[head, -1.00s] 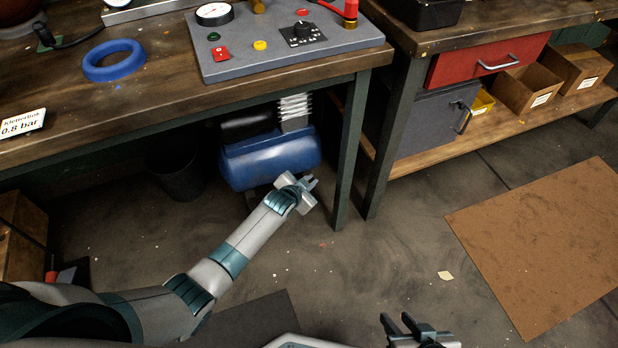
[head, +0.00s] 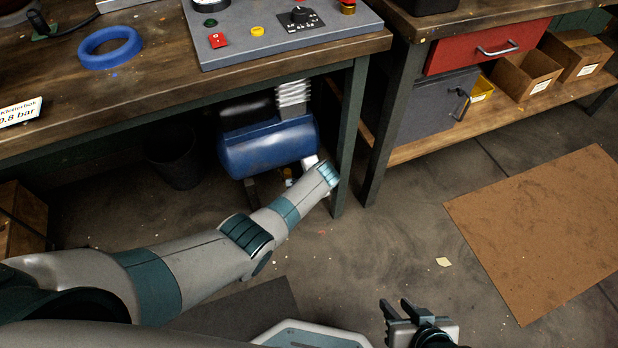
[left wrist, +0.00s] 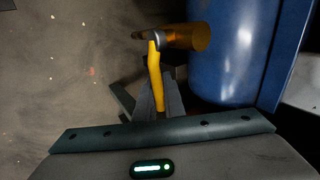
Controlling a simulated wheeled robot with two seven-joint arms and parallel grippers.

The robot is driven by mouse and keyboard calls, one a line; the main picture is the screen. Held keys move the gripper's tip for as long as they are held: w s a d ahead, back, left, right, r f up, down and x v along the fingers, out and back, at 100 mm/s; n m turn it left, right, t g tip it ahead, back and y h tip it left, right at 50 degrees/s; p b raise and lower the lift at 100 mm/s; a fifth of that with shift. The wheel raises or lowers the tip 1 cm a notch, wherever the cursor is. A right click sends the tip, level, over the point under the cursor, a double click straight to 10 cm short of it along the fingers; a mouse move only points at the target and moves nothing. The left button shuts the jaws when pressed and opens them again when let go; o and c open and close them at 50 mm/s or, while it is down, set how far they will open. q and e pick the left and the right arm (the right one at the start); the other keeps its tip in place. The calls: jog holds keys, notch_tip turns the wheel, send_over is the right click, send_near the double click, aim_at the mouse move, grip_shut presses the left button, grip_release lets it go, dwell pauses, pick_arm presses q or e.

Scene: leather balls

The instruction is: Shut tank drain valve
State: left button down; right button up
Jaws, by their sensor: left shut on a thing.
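The blue tank (head: 268,147) is under the workbench and fills the right of the left wrist view (left wrist: 225,55). A brass drain valve (left wrist: 188,37) sticks out from its side. Its yellow lever (left wrist: 154,70) stands roughly crosswise to the valve body. My left gripper (left wrist: 158,98) is shut on the lever, with a dark finger on each side of it. In the head view my left wrist hides most of that gripper and the valve. My right gripper (head: 394,306) is open and empty, low in the head view, over the floor.
The workbench (head: 160,50) overhangs the tank, and its leg (head: 350,140) stands close to the right of my left wrist. A dark bin (head: 174,163) is left of the tank. A brown mat (head: 545,230) lies on open floor at right.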

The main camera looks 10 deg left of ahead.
pick_arm(q)
jog(key=shift+s+a+f, duration=0.1)
jog(key=shift+f, duration=0.15)
pick_arm(e)
jog(key=shift+w+a+r+t, duration=0.15)
jog(key=shift+a+t, duration=0.15)
pick_arm(q)
jog(key=c, duration=1.8)
grip_release()
jog(key=shift+c, duration=0.2)
jog(key=shift+r, duration=0.15)
